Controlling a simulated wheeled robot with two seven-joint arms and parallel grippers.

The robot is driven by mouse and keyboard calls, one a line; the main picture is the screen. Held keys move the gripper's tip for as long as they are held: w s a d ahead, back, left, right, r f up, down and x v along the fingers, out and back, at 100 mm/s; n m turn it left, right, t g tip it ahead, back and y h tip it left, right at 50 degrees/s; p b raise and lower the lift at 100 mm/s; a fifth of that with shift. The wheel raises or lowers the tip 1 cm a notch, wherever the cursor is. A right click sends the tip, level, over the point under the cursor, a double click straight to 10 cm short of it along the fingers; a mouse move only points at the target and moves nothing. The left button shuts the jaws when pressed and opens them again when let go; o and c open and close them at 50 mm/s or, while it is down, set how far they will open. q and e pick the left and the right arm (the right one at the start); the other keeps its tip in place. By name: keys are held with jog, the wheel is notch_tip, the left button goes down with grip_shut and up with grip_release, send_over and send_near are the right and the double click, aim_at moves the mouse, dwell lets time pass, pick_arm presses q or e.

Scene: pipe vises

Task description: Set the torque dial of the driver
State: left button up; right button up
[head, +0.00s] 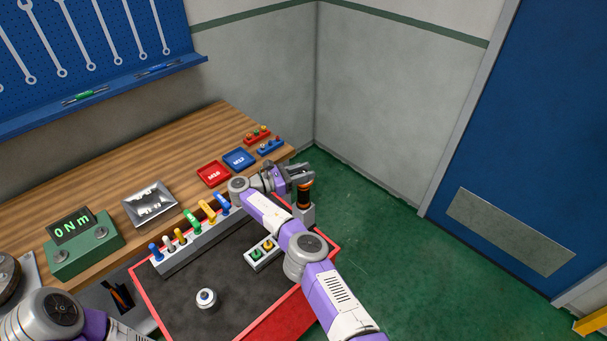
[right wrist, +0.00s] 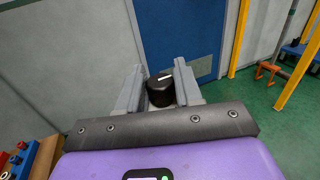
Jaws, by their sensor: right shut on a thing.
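The driver (head: 304,196), black with orange bands, stands upright in a grey holder (head: 303,214) at the right end of the red cart. My right gripper (head: 299,174) is at the top of the driver. In the right wrist view a black round dial (right wrist: 160,91) with a white mark on top sits between the two grey fingers of my right gripper (right wrist: 160,88), which are shut on it. A green torque readout box (head: 85,245) on the bench shows "0 Nm". Part of my left arm shows at the lower left; its gripper is out of view.
The red cart (head: 137,273) has a dark top with a rack of coloured-handled tools (head: 190,240), a small tray (head: 263,253) and a round grey knob-like piece (head: 206,298). The wooden bench (head: 170,160) holds a metal tray (head: 149,204) and red (head: 213,173) and blue (head: 239,158) trays.

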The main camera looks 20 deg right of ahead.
jog(key=shift+r, duration=0.1)
jog(key=o, duration=1)
jog(key=shift+c, duration=0.2)
